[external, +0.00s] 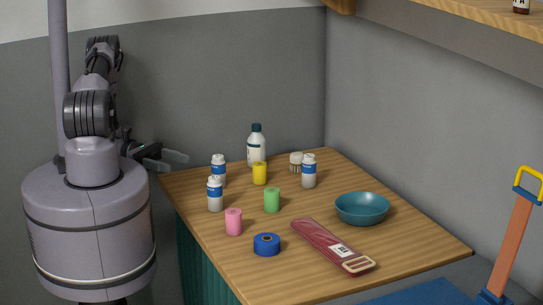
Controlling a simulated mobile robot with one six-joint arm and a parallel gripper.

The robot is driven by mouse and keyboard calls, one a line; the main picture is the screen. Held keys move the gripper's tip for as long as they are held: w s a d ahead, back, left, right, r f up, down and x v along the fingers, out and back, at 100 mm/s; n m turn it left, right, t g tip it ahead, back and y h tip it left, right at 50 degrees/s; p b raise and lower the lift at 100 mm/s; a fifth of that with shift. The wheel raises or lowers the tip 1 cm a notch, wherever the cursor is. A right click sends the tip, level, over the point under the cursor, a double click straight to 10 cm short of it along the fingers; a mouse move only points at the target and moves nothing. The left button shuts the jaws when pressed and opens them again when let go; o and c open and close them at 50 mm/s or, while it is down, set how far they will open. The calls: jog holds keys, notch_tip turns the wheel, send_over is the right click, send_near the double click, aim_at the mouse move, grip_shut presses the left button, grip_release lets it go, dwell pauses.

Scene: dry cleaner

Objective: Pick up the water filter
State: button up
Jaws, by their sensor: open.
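No object is clearly marked as the water filter. A small white, ribbed-looking piece (296,160) at the back of the wooden table may be it, partly hidden by a white cylinder with a blue label (309,173). Two similar blue-labelled cylinders, one at the back left (219,168) and one nearer (215,195), stand upright at the table's left side. My gripper (182,160) is open and empty, beside the table's back left corner, left of all these objects and touching none.
The table (405,250) also holds a dark-capped bottle (257,152), yellow (260,174), green (272,200) and pink (234,222) cylinders, blue tape (267,245), a teal bowl (362,209) and a dark red strap-like item (325,243). Walls border the back and right. A shelf (450,30) overhangs the right.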

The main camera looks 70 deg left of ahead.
aim_at(221, 191)
notch_tip(221, 191, down, 5)
jog(key=shift+w+d, duration=0.15)
jog(key=shift+w+d+f, duration=0.15)
jog(key=shift+w+d, duration=0.25)
jog(key=shift+d, duration=0.2)
jog(key=b+x, duration=0.4)
jog(key=x, duration=1.1)
jog(key=shift+w+d, duration=0.3)
jog(key=shift+r, duration=0.25)
grip_shut()
